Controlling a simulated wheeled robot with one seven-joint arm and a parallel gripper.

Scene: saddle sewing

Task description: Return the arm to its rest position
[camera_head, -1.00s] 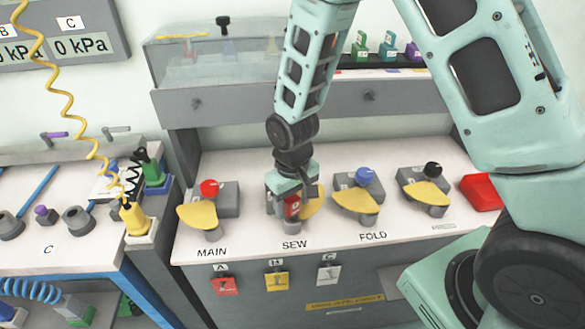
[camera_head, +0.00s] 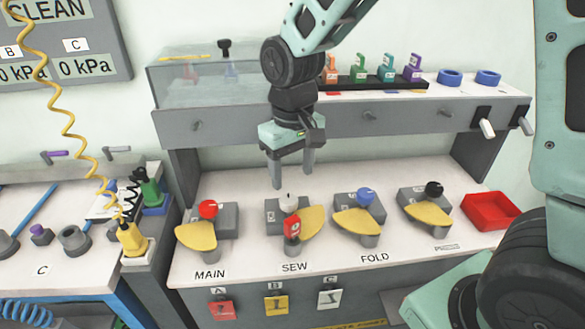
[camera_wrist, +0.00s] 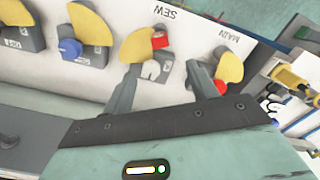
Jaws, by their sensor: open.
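My gripper (camera_head: 291,180) hangs above and behind the SEW station, fingers pointing down. Its two fingers are apart with nothing between them. It also shows in the wrist view (camera_wrist: 160,85), where both fingers are spread above the bench. The SEW unit (camera_head: 309,218) has a yellow plate and a white knob, and a red tag (camera_head: 292,228) sits on its front. My gripper does not touch the unit.
The MAIN unit (camera_head: 196,235) with a red knob stands to the left. The FOLD unit (camera_head: 358,221) with a blue knob and a black-knobbed unit (camera_head: 427,212) stand to the right. A red tray (camera_head: 490,211) lies at the right end. A grey shelf (camera_head: 345,122) runs behind my gripper.

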